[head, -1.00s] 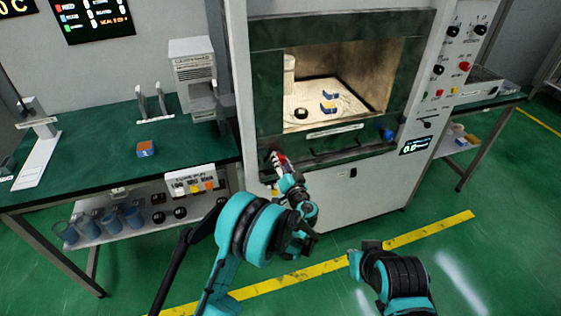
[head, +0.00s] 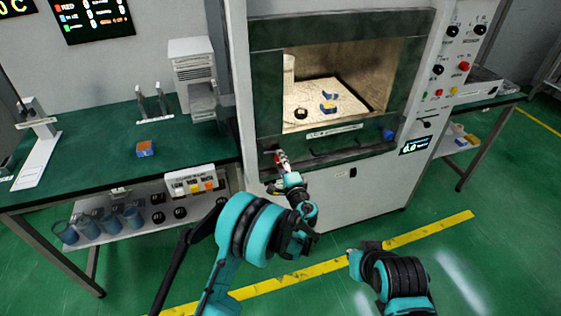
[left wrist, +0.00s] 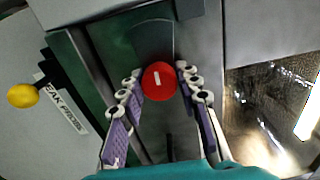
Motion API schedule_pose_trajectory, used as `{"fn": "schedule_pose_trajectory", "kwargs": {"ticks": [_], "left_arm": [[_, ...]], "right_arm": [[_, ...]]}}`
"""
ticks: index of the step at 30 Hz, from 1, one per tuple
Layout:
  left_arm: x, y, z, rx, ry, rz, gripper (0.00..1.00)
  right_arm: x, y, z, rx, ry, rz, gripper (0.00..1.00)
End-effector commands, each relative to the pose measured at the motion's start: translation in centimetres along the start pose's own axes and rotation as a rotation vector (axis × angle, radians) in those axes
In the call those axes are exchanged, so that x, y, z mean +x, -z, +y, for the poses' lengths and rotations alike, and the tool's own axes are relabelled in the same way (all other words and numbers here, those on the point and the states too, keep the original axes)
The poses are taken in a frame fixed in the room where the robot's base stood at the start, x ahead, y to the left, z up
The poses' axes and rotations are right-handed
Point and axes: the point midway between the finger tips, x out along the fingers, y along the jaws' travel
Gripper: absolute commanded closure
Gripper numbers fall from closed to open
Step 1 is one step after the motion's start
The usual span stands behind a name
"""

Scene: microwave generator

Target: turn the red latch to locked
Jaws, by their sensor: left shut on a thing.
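The red latch (left wrist: 153,88) is a round red knob with a short white mark, on the dark green frame at the lower left of the oven's opening. In the left wrist view it sits between the fingertips of my left gripper (left wrist: 159,74), which is shut on it. In the head view my left gripper (head: 281,158) is at the lower left corner of the oven front (head: 330,185), and only a little red shows there. My right arm is at the lower right, away from the oven; its gripper is too unclear to read.
The lit chamber (head: 345,85) holds blue and yellow blocks (head: 328,107) and a dark round piece (head: 301,113). A yellow ball-ended lever (left wrist: 22,95) is left of the latch. A green bench (head: 80,165) stands left, with an orange-and-blue block (head: 145,149). Floor in front is mostly clear.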

Motion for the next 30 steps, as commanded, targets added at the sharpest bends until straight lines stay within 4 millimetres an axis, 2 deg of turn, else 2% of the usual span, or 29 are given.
{"fn": "schedule_pose_trajectory", "kwargs": {"ticks": [6,15,30], "left_arm": [[-0.07,0.06,0.16,0.183,-0.002,0.002,0.96],[-0.07,0.04,0.20,0.367,-0.003,0.002,0.96],[-0.08,0.01,0.23,0.455,-0.003,0.001,0.96]], "right_arm": [[0.02,-0.02,0.00,0.000,0.000,0.000,1.00],[0.03,-0.02,0.00,0.000,0.000,0.000,1.00],[0.03,-0.02,0.00,0.000,0.000,0.000,1.00]]}}
